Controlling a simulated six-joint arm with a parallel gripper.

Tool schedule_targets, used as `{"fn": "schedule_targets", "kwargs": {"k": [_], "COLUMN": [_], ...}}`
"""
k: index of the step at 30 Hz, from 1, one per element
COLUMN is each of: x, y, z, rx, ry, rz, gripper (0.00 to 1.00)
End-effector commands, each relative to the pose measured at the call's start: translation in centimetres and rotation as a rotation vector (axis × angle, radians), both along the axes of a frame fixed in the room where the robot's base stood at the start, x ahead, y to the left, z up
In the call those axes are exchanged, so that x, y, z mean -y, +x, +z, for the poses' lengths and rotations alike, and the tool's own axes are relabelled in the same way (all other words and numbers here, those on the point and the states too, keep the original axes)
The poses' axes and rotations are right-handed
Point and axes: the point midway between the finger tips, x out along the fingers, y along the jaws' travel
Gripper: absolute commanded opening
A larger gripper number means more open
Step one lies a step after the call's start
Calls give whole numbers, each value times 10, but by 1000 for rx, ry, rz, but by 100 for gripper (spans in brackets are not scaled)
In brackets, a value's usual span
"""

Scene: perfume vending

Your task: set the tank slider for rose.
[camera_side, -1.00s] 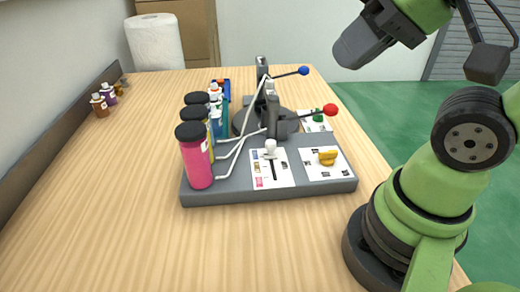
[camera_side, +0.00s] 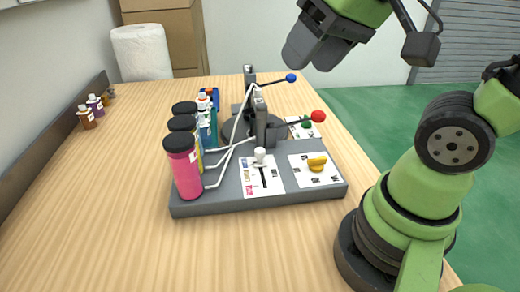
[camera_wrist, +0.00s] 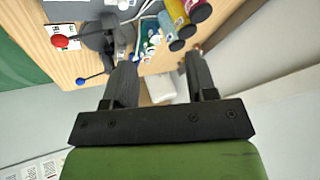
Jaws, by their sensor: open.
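The tank slider is a white knob (camera_side: 260,155) on a white panel (camera_side: 275,187) of the grey machine base (camera_side: 215,201). The knob sits at the far end of a dark slot that runs toward the front. Small coloured labels line the slot's left side, with a pink one (camera_side: 250,190) nearest the front. My gripper (camera_side: 304,50) is high above and behind the machine, well apart from the slider. In the wrist view my gripper (camera_wrist: 160,75) is open, with nothing between its two dark fingers.
A pink tank (camera_side: 184,172), a yellow one and a blue one stand left of the panel. Levers with a red ball (camera_side: 318,116) and a blue ball (camera_side: 291,78) rise behind it. A yellow dial (camera_side: 317,163) is to the right. The wooden table (camera_side: 110,200) is clear in front.

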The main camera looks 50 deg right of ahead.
Motion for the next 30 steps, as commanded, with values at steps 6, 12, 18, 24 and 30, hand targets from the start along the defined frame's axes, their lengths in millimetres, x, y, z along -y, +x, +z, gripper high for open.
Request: {"fn": "schedule_targets", "kwargs": {"k": [6, 12, 18, 24, 30], "x": [21, 42, 58, 63, 63], "y": [59, 103, 124, 128, 127], "z": [-31, -82, -128, -148, -176], "rx": [-187, -347, -456, -491, -496], "ry": [-101, -165, -194, -200, -198], "rz": [83, 182, 262, 291, 291], "gripper": [52, 52, 52, 52, 52]}}
